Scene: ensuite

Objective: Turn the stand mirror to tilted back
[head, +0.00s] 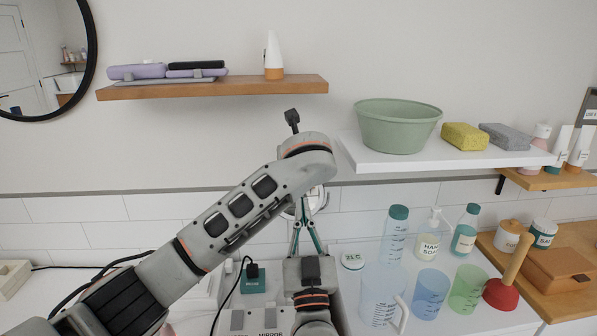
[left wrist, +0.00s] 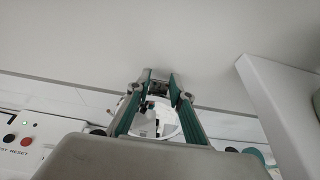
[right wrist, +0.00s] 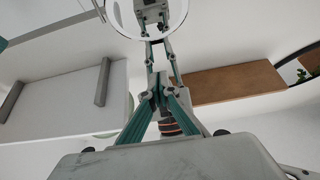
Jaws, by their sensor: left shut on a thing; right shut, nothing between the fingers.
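The stand mirror (head: 318,199) is a small round mirror with a pale rim, partly hidden behind my left wrist in the head view. Its disc (left wrist: 168,122) shows between my left fingers in the left wrist view, and its rim (right wrist: 128,31) is at the top of the right wrist view. My left gripper (left wrist: 160,77) is shut on the mirror; the exact contact is hard to make out. My right gripper (head: 304,200) points up below the mirror, shut and empty. Its fingertips (right wrist: 160,84) appear just below the rim; I cannot tell if they touch it.
A wooden shelf (head: 215,89) hangs at upper left. A white shelf (head: 380,160) with a green basin (head: 397,128) juts out at right. A clear pitcher (head: 380,297), cups, bottles and a red plunger (head: 501,294) crowd the counter to the right.

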